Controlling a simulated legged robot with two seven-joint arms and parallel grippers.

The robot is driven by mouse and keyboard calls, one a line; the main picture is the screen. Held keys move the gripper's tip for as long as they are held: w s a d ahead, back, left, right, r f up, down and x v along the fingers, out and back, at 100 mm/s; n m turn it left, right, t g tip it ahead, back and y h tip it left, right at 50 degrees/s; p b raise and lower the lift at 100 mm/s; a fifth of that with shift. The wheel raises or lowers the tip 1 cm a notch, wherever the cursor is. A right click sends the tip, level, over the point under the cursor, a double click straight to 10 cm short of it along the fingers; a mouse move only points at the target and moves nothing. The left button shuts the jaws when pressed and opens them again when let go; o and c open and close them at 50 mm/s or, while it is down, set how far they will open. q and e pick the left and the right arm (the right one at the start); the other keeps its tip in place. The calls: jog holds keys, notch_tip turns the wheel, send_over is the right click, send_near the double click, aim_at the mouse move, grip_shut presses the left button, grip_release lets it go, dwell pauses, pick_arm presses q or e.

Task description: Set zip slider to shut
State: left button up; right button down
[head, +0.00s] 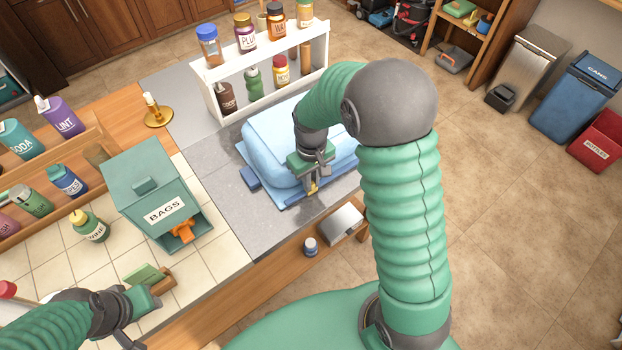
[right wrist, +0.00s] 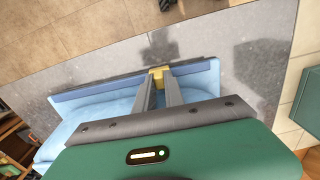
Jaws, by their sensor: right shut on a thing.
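A light blue, puffed-up bag (head: 268,140) lies on the grey counter, with a darker blue strip along its front edge. The strip (right wrist: 100,88) also shows in the right wrist view. The yellow zip slider (right wrist: 157,77) sits partway along it, with strip visible on both sides. My right gripper (head: 313,186) is over the bag's front edge, shut on the slider; its two fingers (right wrist: 158,90) meet the slider's sides. The fingers and palm hide part of the bag. My left gripper (head: 150,305) is low over the tiled counter, away from the bag; its jaw gap is unclear.
A white rack (head: 215,110) with several bottles stands behind the bag. A green BAGS box (head: 150,185) and a brass candle holder (head: 157,115) are to the left. A green block on a wooden holder (head: 160,283) lies close to my left gripper. Open floor lies right.

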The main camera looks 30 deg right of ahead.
jog(key=shift+d+r, duration=0.1)
jog(key=shift+d, duration=0.4)
jog(key=d+p, duration=0.1)
jog(key=d, duration=0.5)
jog(key=d+p, duration=0.1)
jog(key=d, duration=0.5)
jog(key=d+p, duration=0.2)
jog(key=d, duration=0.4)
jog(key=shift+w+d, duration=0.25)
jog(key=shift+d, duration=0.45)
jog(key=c, duration=1.4)
grip_release()
notch_tip(320, 180, up, 16)
jog(key=shift+r+p, duration=0.2)
jog(key=shift+p, duration=0.2)
jog(key=shift+d, duration=0.15)
